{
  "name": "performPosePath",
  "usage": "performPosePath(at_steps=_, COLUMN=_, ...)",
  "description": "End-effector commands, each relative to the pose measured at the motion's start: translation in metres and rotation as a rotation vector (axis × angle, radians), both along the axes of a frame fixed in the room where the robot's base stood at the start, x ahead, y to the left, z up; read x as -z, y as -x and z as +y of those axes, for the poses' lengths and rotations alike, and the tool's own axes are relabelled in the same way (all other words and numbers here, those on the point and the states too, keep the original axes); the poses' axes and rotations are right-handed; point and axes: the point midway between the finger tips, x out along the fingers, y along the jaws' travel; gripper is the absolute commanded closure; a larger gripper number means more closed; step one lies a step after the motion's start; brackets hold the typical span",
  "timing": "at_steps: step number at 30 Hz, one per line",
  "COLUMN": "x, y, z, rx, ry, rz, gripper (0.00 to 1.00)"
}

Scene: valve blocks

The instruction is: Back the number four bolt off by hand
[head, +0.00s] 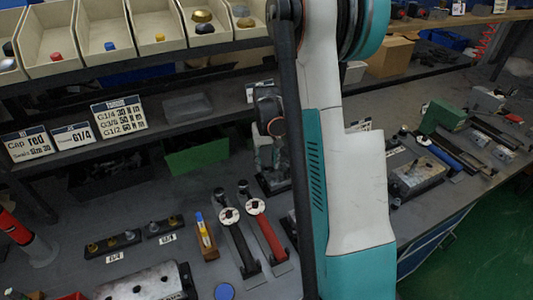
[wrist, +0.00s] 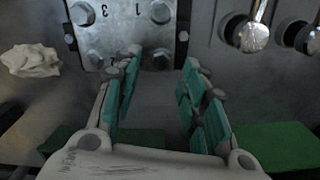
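In the wrist view a metal plate (wrist: 122,28) with engraved numbers lies at the top, with a 1 and a 3 legible. An upper left bolt (wrist: 82,13) sits by the 3 and an upper right bolt (wrist: 160,11) by the 1. No 4 is legible, so I cannot tell which bolt is number four. My gripper (wrist: 160,72) is open and empty, its teal-padded fingers spread below the plate.
Chrome knobs (wrist: 252,36) stand right of the plate, and a crumpled white rag (wrist: 31,60) lies left. In the head view, torque wrenches (head: 268,230), a metal block (head: 150,283) and another block (head: 417,176) lie on the bench. Parts bins (head: 140,30) line the back.

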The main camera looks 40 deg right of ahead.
Motion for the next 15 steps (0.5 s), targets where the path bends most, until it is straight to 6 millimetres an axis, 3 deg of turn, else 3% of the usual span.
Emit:
performPosePath(at_steps=6, x=0.019, y=0.000, z=0.000, rx=0.000, ry=0.000, rz=0.000, gripper=0.61)
performPosePath(at_steps=15, x=0.021, y=0.000, z=0.000, rx=0.000, ry=0.000, rz=0.000, gripper=0.61)
